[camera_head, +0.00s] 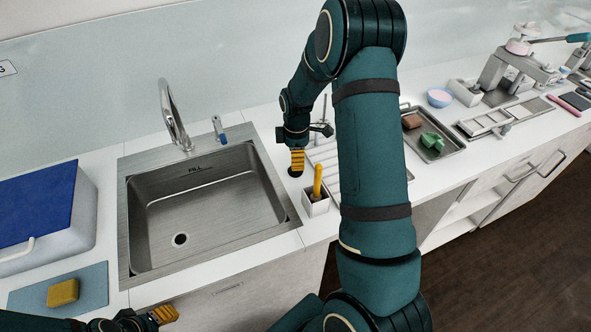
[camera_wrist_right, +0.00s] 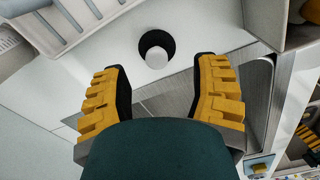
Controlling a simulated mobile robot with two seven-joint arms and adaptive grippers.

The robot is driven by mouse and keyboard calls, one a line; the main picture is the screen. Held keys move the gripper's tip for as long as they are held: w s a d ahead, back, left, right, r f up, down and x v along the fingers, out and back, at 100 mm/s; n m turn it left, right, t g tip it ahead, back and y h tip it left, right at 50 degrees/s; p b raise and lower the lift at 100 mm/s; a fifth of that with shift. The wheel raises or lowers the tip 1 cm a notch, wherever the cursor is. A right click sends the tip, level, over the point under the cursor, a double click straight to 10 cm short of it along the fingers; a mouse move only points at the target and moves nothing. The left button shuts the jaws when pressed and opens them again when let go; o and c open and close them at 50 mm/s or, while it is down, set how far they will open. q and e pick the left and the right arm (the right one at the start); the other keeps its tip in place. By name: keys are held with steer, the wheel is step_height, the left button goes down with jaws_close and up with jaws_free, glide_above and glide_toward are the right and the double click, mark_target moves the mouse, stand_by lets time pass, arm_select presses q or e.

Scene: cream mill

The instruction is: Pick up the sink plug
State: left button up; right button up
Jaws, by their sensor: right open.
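The sink plug (camera_wrist_right: 155,50), a dark round disc with a pale grey knob, lies on the white counter beside the sink. In the head view its dark edge (camera_head: 295,173) shows just under my right gripper (camera_head: 297,158). In the right wrist view the open yellow fingers of that gripper (camera_wrist_right: 158,70) are spread to either side, with the plug just beyond the gap between the tips. Nothing is held between them. My left gripper (camera_head: 163,316) is at the bottom edge of the head view, partly cut off, and its opening does not show clearly.
The steel sink (camera_head: 210,210) is empty, left of the plug. A white caddy (camera_head: 315,205) with a yellow-handled tool stands close to my right gripper. A drying rack (camera_head: 325,160) is right of it. A yellow sponge (camera_head: 62,292) lies on a blue mat (camera_head: 90,285).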

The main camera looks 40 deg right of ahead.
steer(key=f, duration=0.5)
steer(key=shift+w, duration=0.2)
jaws_close()
